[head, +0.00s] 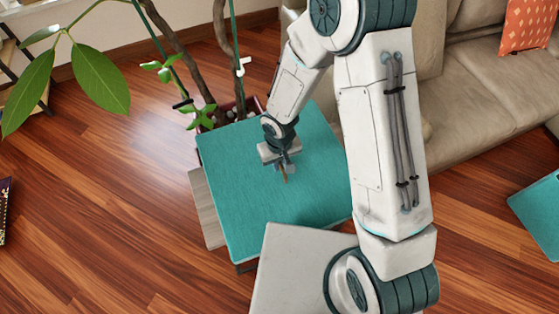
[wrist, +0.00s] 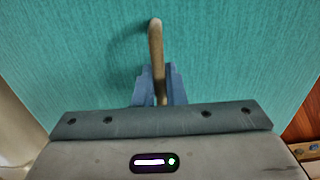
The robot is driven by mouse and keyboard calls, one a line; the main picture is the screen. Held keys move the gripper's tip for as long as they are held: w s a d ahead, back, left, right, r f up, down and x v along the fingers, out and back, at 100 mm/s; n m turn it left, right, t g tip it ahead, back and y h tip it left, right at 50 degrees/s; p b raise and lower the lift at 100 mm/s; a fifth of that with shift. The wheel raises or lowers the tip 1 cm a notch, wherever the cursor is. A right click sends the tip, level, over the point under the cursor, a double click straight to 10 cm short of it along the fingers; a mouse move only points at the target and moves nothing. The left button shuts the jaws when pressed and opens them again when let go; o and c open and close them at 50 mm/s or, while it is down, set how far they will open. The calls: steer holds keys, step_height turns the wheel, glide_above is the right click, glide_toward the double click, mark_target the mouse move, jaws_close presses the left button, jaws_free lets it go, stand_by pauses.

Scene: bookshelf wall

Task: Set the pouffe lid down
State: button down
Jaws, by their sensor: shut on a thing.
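The pouffe lid (head: 265,205) is a teal, square, fabric-covered panel in the middle of the head view. A tan handle (wrist: 156,45) stands up from its top. My gripper (head: 284,168) is over the lid and shut on this handle; in the wrist view the blue fingers (wrist: 155,86) clasp its near part. A grey wooden surface (head: 206,208) shows below the lid's left edge, out of line with it. Most of what lies under the lid is hidden, and I cannot tell whether the lid touches it.
A potted plant (head: 245,108) stands close behind the lid, with leaves (head: 100,80) reaching left. A beige sofa (head: 485,95) with an orange cushion (head: 525,25) is at the right. Another teal surface (head: 540,218) shows at the right edge.

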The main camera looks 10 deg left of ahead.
steer(key=c, duration=1.5)
jaws_free()
step_height(320, 180, up, 12)
steer(key=s+d+r+m+t, duration=0.1)
steer(key=s+d+r+m, duration=0.2)
steer(key=d+r, duration=0.6)
steer(key=s+d+r+m+t, duration=0.2)
steer(key=s+d+r+m, duration=0.1)
steer(key=d+r, duration=0.6)
steer(key=s+d, duration=0.1)
steer(key=d, duration=0.3)
steer(key=shift+s+d+r, duration=0.3)
steer(key=shift+s, duration=0.1)
